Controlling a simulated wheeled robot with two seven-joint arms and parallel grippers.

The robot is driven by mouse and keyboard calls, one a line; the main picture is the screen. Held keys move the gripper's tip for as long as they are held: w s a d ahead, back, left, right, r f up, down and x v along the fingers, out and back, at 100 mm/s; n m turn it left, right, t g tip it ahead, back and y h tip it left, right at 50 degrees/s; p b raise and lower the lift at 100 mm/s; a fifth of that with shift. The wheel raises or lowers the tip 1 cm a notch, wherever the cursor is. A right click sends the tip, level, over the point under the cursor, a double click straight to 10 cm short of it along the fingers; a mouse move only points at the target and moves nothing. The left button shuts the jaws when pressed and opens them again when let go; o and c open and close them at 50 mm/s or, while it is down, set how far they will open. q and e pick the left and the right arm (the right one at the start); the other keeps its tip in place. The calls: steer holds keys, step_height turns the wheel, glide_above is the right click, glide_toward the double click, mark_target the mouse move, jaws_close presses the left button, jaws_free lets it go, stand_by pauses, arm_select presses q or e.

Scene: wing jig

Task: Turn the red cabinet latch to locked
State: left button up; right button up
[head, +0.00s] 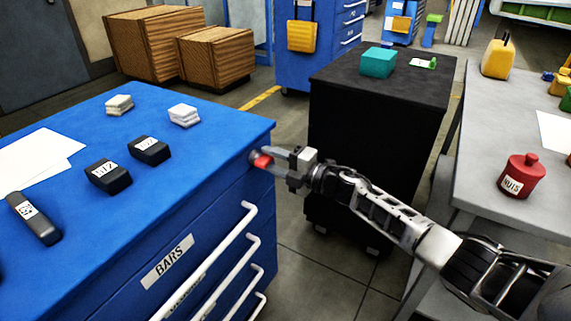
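The red latch (263,161) sits on the upper right corner of the blue cabinet (215,200), just below its top edge. My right gripper (276,160) reaches in from the right and its fingers are at the latch. The fingers look spread to either side of the red part, but whether they touch it is too small to tell. The latch's exact angle is partly hidden by the fingers. My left gripper is not in view.
White drawer handles (225,240) stick out of the cabinet front below the latch. Black labelled blocks (108,176) and white stacks (184,115) lie on the cabinet top. A black cabinet (345,85) stands behind my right arm, and a grey table (480,130) is at right.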

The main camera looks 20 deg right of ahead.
steer(key=v, duration=1.5)
steer(key=shift+s+d, duration=0.25)
steer(key=shift+s, duration=0.05)
